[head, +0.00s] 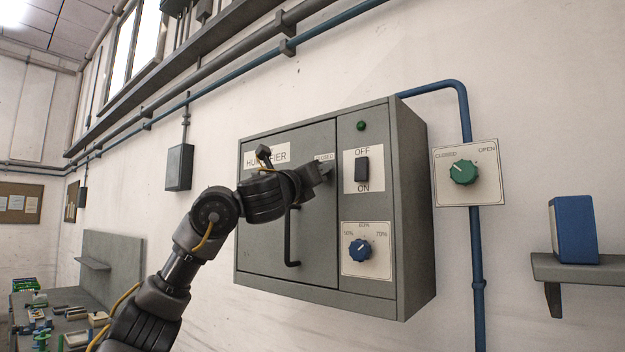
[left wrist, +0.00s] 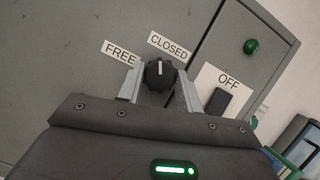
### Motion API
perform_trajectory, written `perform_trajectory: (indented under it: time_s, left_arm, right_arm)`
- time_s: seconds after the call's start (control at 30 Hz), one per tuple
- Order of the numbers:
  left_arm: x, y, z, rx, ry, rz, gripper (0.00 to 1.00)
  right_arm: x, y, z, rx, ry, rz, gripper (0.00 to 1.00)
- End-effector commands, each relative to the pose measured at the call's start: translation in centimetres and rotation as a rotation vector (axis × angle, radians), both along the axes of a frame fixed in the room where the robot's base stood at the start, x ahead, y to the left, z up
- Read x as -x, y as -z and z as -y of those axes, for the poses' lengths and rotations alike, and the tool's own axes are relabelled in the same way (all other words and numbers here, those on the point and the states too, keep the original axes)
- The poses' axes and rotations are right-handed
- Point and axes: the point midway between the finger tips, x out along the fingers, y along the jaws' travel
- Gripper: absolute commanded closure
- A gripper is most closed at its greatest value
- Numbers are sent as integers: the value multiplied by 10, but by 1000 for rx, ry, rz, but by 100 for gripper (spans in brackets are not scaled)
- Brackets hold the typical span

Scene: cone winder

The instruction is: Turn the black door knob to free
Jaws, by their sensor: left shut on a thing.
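The black door knob (left wrist: 159,75) sits on the grey cabinet door (left wrist: 75,60), with a short white mark on its face. In the left wrist view the mark points up, near the left part of the CLOSED label (left wrist: 168,45); the FREE label (left wrist: 121,53) is further left. My left gripper (left wrist: 160,84) is shut on the knob, one finger on each side. In the head view my left gripper (head: 324,172) is at the door's upper right, and it hides the knob there. The door (head: 270,245) is shut in its frame. My right gripper is not in view.
A black bar handle (head: 290,240) hangs on the door below my wrist. Right of the door are a black OFF/ON switch (head: 362,169), a blue dial (head: 359,250) and a green lamp (head: 361,126). A green valve knob (head: 464,172) and a shelf (head: 590,270) are further right.

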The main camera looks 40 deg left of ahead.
Motion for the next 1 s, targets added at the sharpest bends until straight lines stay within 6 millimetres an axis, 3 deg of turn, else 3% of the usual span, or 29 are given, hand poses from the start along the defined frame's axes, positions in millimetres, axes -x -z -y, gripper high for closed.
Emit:
perform_trajectory:
  time_s: [1.0]
  left_arm:
    - [0, -2, 5, 915, 3, 20, 87]
  right_arm:
    - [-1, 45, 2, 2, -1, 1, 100]
